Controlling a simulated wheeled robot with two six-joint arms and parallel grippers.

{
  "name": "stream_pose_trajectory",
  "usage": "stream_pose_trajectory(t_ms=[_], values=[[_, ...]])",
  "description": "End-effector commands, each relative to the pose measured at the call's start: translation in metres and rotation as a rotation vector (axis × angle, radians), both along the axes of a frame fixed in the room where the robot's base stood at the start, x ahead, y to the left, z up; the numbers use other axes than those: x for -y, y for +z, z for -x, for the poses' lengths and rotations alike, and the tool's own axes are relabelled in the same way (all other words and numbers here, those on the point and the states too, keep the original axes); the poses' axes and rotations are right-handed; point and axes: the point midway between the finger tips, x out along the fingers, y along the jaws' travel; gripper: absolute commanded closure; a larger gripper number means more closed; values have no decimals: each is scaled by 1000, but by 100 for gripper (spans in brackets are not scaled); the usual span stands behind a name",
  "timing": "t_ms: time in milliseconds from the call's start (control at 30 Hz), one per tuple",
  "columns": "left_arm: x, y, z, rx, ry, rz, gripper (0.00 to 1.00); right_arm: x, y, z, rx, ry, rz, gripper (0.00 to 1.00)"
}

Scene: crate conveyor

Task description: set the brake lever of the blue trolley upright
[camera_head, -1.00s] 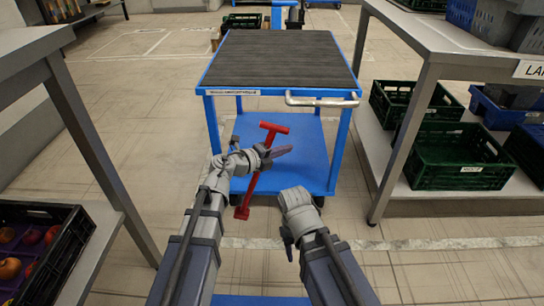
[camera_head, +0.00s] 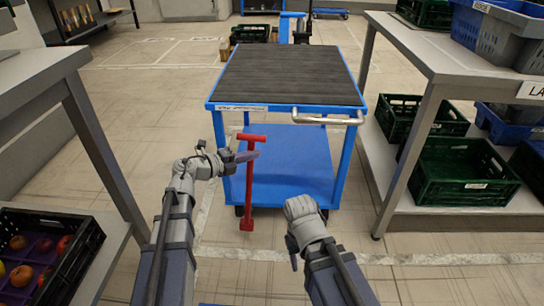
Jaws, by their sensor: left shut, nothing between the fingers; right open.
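The blue trolley (camera_head: 290,109) stands in the aisle ahead, with a dark ribbed top and a blue lower shelf. Its red brake lever (camera_head: 249,182) is at the near left, close to vertical with a red crossbar on top. My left gripper (camera_head: 246,157) is shut and empty, with its fingers at the upper part of the lever, just below the crossbar; I cannot tell whether they touch it. My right gripper (camera_head: 297,246) is low in front of the trolley, clear of the lever; its fingers are largely hidden behind its wrist.
A metal table (camera_head: 45,67) stands at the left, with a dark crate (camera_head: 88,243) of fruit below. A shelf unit (camera_head: 440,75) with green crates (camera_head: 462,172) is at the right. Open tiled floor lies left of the trolley.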

Motion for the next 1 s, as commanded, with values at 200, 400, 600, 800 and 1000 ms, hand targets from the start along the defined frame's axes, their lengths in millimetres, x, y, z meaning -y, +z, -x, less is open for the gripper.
stream_pose_trajectory(t_ms=[200, 400, 600, 800, 1000], values=[[-42, 2, -2, 0, 2, -1, 100, 0, 2, 0, 0, 0, 0, 50], [-51, 2, -1, 2, 6, -1, 100, 0, 2, 0, 0, 0, 0, 50], [-52, 2, -2, 2, 9, -3, 100, 0, 2, 0, 0, 0, 0, 50], [-46, 2, -1, 1, 6, -3, 100, 0, 3, 0, 0, 0, 0, 50], [-15, 2, 7, 0, -6, -1, 100, 0, 3, 0, 0, 0, 0, 50]])
